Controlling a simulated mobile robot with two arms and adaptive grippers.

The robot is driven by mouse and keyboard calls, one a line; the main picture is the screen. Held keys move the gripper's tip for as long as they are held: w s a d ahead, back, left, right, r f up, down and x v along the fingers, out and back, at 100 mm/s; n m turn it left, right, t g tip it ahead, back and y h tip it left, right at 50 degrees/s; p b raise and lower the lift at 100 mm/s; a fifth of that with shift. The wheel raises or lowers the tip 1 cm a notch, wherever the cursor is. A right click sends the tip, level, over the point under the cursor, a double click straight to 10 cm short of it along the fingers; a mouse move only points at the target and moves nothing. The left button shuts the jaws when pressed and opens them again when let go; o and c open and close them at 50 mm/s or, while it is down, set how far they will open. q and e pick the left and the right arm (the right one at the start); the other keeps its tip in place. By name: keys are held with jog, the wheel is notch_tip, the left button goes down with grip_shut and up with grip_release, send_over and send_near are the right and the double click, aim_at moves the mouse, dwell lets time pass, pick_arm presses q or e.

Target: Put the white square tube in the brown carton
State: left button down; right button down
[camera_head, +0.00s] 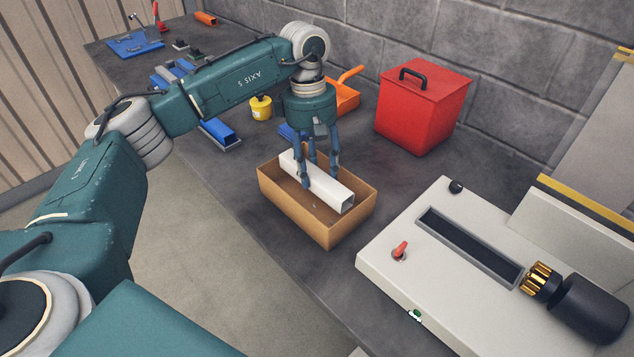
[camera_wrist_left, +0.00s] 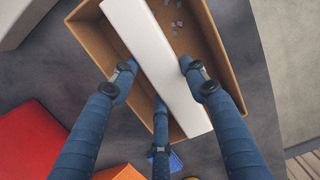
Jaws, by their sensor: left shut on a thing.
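The white square tube (camera_head: 333,193) is a long hollow bar lying lengthwise within the outline of the brown carton (camera_head: 297,211). It also shows in the left wrist view (camera_wrist_left: 154,61), running diagonally across the open carton (camera_wrist_left: 217,47). My left gripper (camera_head: 321,178) points down over the carton, with its blue fingers shut on the tube near its middle. In the left wrist view the left gripper (camera_wrist_left: 157,82) has fingers on both sides of the tube. I cannot tell whether the tube touches the carton floor. My right gripper is not in view.
A red box (camera_head: 423,106) with a black handle stands behind right. A grey machine (camera_head: 441,263) with a slot is at the right. An orange dustpan (camera_head: 346,95), a yellow pot (camera_head: 261,108) and blue parts (camera_head: 219,133) lie behind the carton. Small grey bits (camera_wrist_left: 178,25) lie in the carton.

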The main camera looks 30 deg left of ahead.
aim_at(317, 185)
pick_arm(q)
notch_tip(317, 185, down, 5)
jog(key=shift+f+p, duration=0.1)
jog(key=shift+p, duration=0.3)
jog(key=shift+f, duration=0.1)
jog(key=shift+f, duration=0.1)
jog(key=c, duration=0.9)
grip_release()
jog(key=shift+c, duration=0.2)
